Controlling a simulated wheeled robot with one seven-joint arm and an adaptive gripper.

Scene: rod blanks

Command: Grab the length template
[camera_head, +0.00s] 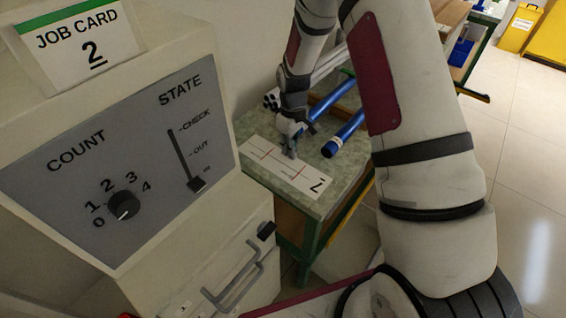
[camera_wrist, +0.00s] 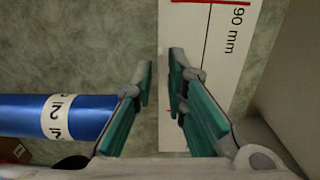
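The length template looks like a flat white strip (camera_head: 272,163) with black and red lines and a large digit, lying on the green worktop. In the wrist view the white strip (camera_wrist: 205,55) shows a red mark and "90 mm". My gripper (camera_head: 290,151) points down at the strip's far long edge. In the wrist view my gripper (camera_wrist: 161,85) has its teal-padded fingers apart with nothing clasped between them. One finger is over the worktop and the other over the strip. I cannot tell whether the fingertips touch it.
Blue rods (camera_head: 346,131) lie on the worktop (camera_head: 352,178) just beyond the strip; one labelled rod (camera_wrist: 85,117) is left of my fingers. A grey cabinet (camera_head: 150,130) with a dial, a slider and a "JOB CARD 2" sign (camera_head: 84,45) stands close at left. Tiled floor is open at right.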

